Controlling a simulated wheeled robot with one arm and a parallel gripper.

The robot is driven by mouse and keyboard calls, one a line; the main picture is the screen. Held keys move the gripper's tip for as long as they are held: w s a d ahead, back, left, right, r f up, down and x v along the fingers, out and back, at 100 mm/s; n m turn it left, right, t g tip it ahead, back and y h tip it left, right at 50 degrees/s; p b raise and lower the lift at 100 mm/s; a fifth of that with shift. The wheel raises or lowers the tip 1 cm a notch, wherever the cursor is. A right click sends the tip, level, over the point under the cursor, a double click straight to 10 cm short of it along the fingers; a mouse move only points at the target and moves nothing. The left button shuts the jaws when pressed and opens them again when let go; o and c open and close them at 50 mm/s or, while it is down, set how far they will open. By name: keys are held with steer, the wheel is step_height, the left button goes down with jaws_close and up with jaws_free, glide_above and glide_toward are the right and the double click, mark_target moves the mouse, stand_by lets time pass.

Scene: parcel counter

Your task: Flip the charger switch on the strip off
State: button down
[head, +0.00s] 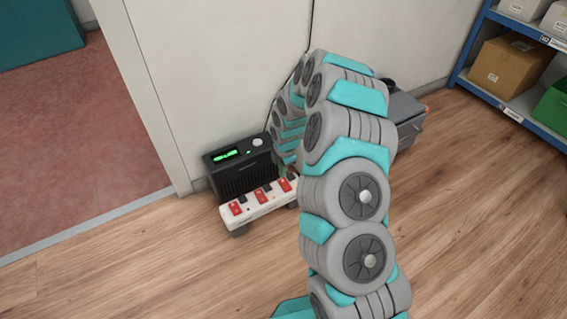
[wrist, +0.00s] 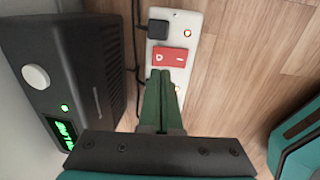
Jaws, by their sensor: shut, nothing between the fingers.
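A white power strip (head: 250,213) with red rocker switches (head: 261,196) lies on the floor in front of a black charger box (head: 239,181) with a lit green display. In the wrist view the strip (wrist: 187,18) shows one red switch (wrist: 170,58) and a black plug (wrist: 158,30) beyond it. My gripper (wrist: 167,74) is shut and empty, its green fingertips over the strip at the near edge of that red switch. I cannot tell whether they touch it. The fingers hide the strip's nearer part. The charger box (wrist: 55,70) is left of the fingers.
A grey case (head: 408,115) stands by the wall behind my arm. A blue shelf (head: 464,77) with a cardboard box (head: 508,68) and a green bin (head: 552,108) is at the right. A doorway to a red floor (head: 75,130) is at the left. Wood floor in front is clear.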

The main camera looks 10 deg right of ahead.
mark_target(282, 182)
step_height(282, 182, down, 4)
steer(key=shift+w+a, duration=0.1)
steer(key=shift+w, duration=0.05)
steer(key=shift+w+f, duration=0.1)
steer(key=shift+f, duration=0.1)
steer(key=shift+w+f+b, duration=0.1)
steer(key=shift+f+b, duration=0.25)
steer(key=shift+b, duration=0.1)
steer(key=shift+r, duration=0.15)
steer(key=shift+s, duration=0.2)
